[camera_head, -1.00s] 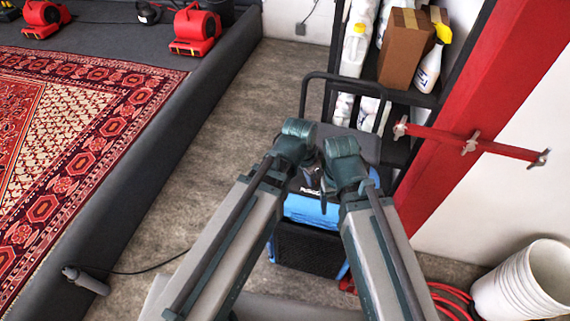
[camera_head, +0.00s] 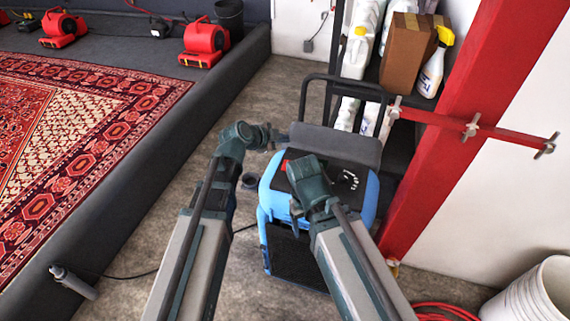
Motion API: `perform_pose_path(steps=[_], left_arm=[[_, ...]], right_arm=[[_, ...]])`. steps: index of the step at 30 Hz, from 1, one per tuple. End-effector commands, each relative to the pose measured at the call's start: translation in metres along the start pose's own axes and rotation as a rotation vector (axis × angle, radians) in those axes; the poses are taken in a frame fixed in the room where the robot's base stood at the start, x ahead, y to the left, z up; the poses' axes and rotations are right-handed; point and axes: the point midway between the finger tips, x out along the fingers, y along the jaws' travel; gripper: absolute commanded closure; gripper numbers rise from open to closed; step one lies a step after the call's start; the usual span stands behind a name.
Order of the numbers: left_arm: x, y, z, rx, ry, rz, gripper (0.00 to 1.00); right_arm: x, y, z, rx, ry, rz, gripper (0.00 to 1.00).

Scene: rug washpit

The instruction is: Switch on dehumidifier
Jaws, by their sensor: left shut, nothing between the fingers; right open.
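The dehumidifier (camera_head: 367,200) is a blue upright unit with a dark top panel and a black front grille. It stands on the floor in the middle of the head view. A small red part (camera_head: 284,165) shows at the left of its panel, and white dial marks (camera_head: 349,180) at the right. My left gripper (camera_head: 282,138) is shut and empty, pointing right near the dehumidifier's upper left edge; contact cannot be told. My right gripper (camera_head: 304,178) is over the panel, open, its fingers mostly hidden by the wrist. My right arm covers part of the panel and front.
A black handle frame (camera_head: 304,100) rises behind the dehumidifier. A shelf with a cardboard box (camera_head: 402,52) and a spray bottle (camera_head: 433,65) stands behind it. A red post (camera_head: 455,140) and white buckets (camera_head: 535,295) are at right. A platform with a rug (camera_head: 85,130) is at left.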

Motion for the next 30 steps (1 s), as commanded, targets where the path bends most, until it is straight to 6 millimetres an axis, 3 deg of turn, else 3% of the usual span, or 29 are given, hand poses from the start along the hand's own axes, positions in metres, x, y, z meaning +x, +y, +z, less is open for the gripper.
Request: perform_pose_path(steps=[14, 30], left_arm=[[0.007, 0.006, 0.005, -0.001, -0.001, 0.002, 1.00], [0.054, 0.041, 0.039, -0.001, -0.001, 0.002, 1.00]], right_arm=[[0.010, -0.001, -0.001, 0.000, 0.000, 0.000, 0.25], [0.077, -0.007, -0.004, -0.001, 0.000, 0.000, 0.25]])
